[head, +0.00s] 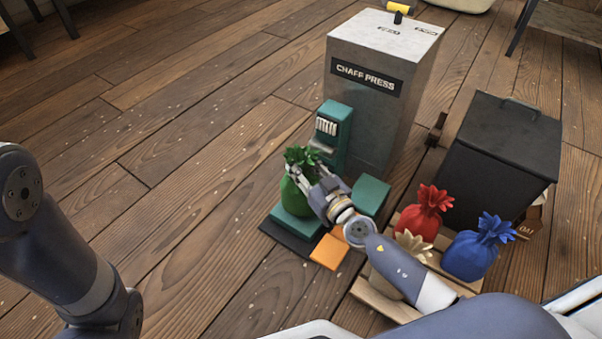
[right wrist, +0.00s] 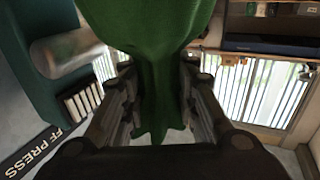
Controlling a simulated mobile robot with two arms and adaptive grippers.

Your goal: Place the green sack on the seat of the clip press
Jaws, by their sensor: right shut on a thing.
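The green sack (head: 293,199) is upright at the teal clip press (head: 335,122), over its low seat (head: 291,228). The sack's bottom looks close to or on the seat; I cannot tell whether it bears weight there. My right gripper (head: 306,178) is shut on the sack's gathered neck, just below the ruffled top. In the right wrist view the green sack (right wrist: 160,70) fills the space between both fingers. My left arm shows at the left edge, but its gripper is out of view.
A grey chaff press cabinet (head: 365,115) stands behind the clip press. A red sack (head: 421,217), a blue sack (head: 470,256) and a cream sack (head: 411,246) are on a wooden pallet (head: 382,300) at right. A black lidded bin (head: 500,160) stands behind them. The floor at left is clear.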

